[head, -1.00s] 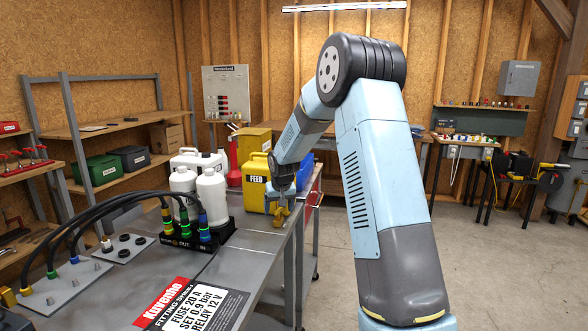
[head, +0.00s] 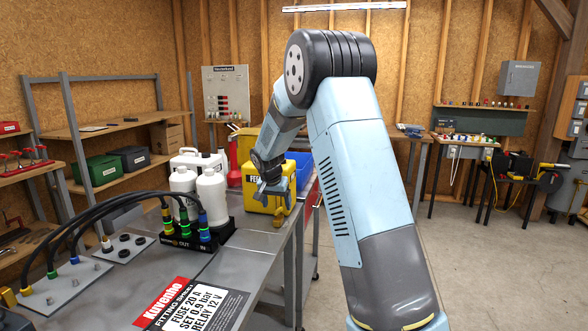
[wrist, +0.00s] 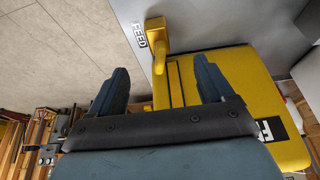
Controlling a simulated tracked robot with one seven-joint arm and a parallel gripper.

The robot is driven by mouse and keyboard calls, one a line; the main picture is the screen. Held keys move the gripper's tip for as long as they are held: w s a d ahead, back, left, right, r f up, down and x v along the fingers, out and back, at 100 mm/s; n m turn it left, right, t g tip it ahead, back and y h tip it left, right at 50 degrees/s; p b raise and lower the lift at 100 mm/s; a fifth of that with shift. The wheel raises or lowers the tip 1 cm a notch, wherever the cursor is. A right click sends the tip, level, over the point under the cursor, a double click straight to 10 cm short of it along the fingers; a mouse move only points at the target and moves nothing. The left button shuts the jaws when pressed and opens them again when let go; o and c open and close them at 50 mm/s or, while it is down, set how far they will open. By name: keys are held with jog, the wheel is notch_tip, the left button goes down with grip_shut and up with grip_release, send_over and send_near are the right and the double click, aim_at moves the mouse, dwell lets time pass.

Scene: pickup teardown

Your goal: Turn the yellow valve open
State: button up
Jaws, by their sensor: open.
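The yellow valve (head: 281,217) sits at the right edge of the grey bench, in front of a yellow container. In the wrist view the valve (wrist: 156,38) shows near the top, with a small FEED label beside it. My gripper (head: 273,190) is open and empty, above and slightly left of the valve in the head view, in front of the container. In the wrist view my gripper (wrist: 160,68) has its fingers spread wide, with the valve beyond and between the fingertips. No contact with the valve shows.
The yellow container (wrist: 245,75) stands close behind the valve. White bottles (head: 211,193) and a black hose block (head: 185,241) stand left on the bench (head: 262,255). A sign (head: 190,308) lies at the front. The floor to the right is clear.

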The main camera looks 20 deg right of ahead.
jog(key=v, duration=1.2)
jog(key=s+d+r+n, duration=0.1)
jog(key=s+r, duration=0.3)
jog(key=s, duration=0.4)
jog(key=s+d+r+n+y, duration=0.1)
jog(key=s+r, duration=0.3)
jog(key=s, duration=0.5)
jog(key=shift+t, duration=0.3)
jog(key=shift+r, duration=0.15)
